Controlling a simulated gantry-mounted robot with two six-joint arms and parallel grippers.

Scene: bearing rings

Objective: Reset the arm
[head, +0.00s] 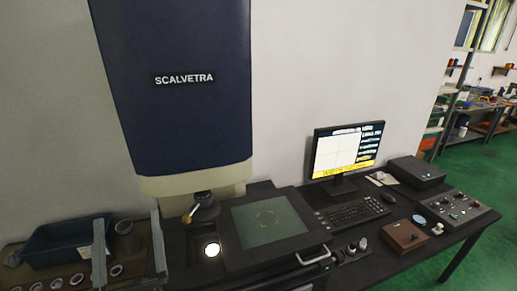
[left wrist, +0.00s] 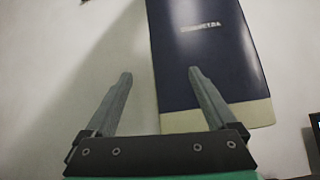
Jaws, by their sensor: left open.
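My left gripper (head: 127,218) shows at the lower left of the head view as two upright grey fingers, spread apart. In the left wrist view, my left gripper (left wrist: 160,74) is open with nothing between its fingers. It faces the wall and the dark blue SCALVETRA machine (left wrist: 200,70). My right gripper is in neither view. Several bearing rings (head: 77,279) sit in a brown rack beside and behind the left fingers. A grey cylindrical part (head: 128,240) shows between the fingers in the head view; I cannot tell its distance from them.
A monitor (head: 346,152), keyboard (head: 352,213), brown box (head: 405,237) and control panel (head: 457,208) are at the right.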

